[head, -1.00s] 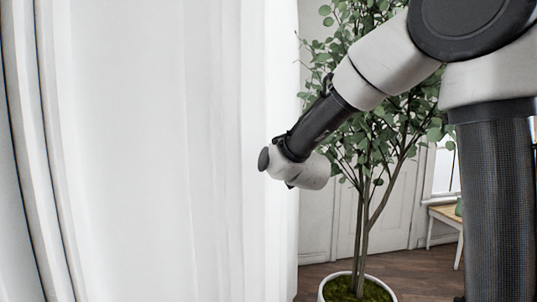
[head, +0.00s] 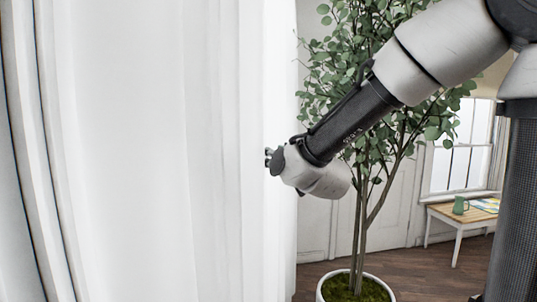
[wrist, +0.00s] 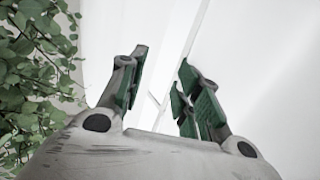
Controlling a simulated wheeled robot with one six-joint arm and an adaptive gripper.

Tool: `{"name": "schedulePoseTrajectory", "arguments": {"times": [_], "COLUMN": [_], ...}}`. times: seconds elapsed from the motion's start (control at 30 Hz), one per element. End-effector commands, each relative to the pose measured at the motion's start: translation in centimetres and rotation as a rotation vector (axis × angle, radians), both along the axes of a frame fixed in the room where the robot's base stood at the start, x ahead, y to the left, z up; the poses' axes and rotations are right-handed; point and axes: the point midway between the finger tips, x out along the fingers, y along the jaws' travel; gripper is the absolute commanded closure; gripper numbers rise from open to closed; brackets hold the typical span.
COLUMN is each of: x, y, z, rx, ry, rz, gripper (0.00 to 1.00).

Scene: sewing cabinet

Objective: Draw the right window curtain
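A white curtain (head: 160,150) hangs in long vertical folds and fills the left half of the head view. Its right edge hangs beside the plant. My gripper (head: 270,158) is at the curtain's right edge in the head view, mostly hidden by my wrist. In the wrist view my gripper (wrist: 163,65) has its two green-padded fingers apart, with nothing clearly held between them. Pale white surfaces lie beyond the fingers, with a narrow line running between them. I cannot tell whether the fingers touch the curtain.
A potted tree (head: 358,200) stands close behind and below my arm, its leaves near the arm links. Its leaves also show at left in the wrist view (wrist: 35,75).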

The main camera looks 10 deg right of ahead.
Motion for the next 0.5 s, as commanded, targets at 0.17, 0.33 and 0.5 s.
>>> {"name": "schedulePoseTrajectory", "arguments": {"times": [0.17,0.33,0.5], "x": [-3.3,-4.7,-4.9], "y": [-0.7,-1.0,-1.0], "z": [0.1,-0.1,-0.1], "rx": [0.001,0.000,0.000], "ry": [-0.001,0.001,0.001], "rz": [0.001,0.001,0.000], "gripper": [0.67,0.67,0.67]}}
